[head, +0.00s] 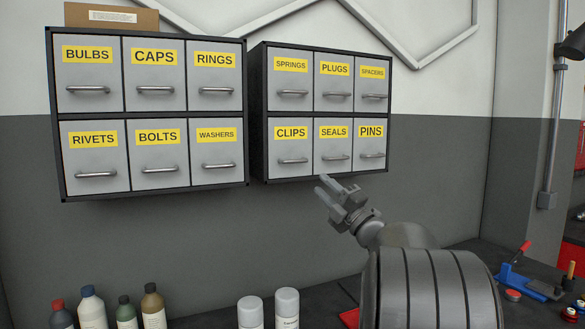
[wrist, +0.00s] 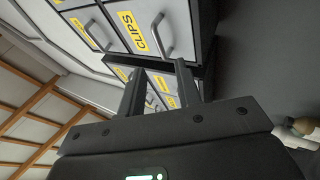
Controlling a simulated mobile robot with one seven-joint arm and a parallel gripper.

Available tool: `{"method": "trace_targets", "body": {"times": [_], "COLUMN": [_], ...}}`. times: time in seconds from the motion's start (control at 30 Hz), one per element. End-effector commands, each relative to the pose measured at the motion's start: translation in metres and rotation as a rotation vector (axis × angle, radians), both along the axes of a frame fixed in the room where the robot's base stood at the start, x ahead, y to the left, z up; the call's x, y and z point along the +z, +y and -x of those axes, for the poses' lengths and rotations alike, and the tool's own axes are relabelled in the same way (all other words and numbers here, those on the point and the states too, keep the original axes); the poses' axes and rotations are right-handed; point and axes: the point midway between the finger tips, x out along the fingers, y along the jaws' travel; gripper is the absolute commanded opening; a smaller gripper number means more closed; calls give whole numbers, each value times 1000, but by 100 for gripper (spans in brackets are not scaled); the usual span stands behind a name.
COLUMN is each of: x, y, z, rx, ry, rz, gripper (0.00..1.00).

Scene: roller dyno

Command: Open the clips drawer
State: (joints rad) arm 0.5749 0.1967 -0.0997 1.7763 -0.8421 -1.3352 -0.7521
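The clips drawer (head: 291,147) is the bottom left drawer of the right cabinet, grey with a yellow CLIPS label and a bar handle (head: 293,160). It is closed, flush with its neighbours. In the wrist view the clips drawer (wrist: 128,22) shows tilted at the top, with its handle (wrist: 160,35) above the right finger. My gripper (head: 325,186) is just below and to the right of the clips drawer, apart from the handle. In the wrist view my gripper (wrist: 158,80) has its two fingers spread with nothing between them.
The seals drawer (head: 333,145) is directly right of the clips drawer. A second cabinet (head: 249,150) hangs to the left. Below, several bottles (head: 92,308) and two white canisters (head: 287,309) stand on the bench. The wall under the cabinets is clear.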

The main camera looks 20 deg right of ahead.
Motion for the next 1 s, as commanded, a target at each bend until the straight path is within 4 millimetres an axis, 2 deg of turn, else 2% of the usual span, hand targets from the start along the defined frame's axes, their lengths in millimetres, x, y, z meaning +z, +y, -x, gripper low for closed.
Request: {"method": "trace_targets", "body": {"times": [0.13, 0.33, 0.8, 1.0], "x": [-7, -3, 38, 46], "y": [-9, -5, 26, 31], "z": [5, -1, -64, -75], "rx": [46, 65, 64, 62], "ry": [-53, -73, -71, -71], "rz": [79, 103, 100, 100], "gripper": [31, 31, 31, 31]}}
